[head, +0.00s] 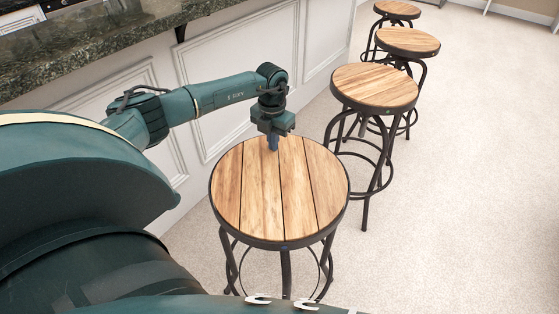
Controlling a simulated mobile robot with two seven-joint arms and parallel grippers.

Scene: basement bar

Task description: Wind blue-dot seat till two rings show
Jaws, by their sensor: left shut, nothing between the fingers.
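The nearest stool has a round wooden plank seat (280,195) with a dark metal rim. A small blue dot (285,247) shows on the rim at the near side, so this is the blue-dot seat. My left gripper (273,143) points down at the far edge of this seat, its fingers shut with nothing between them. I cannot tell whether the fingertips touch the seat or its rim. The post under the seat is mostly hidden by the seat, and I see no rings on it. My right gripper is not in view.
Three more stools stand in a row towards the back right; the closest one (375,88) is just beyond the blue-dot stool. A white panelled bar with a stone counter (95,55) runs along the left. The carpet at right (470,200) is clear.

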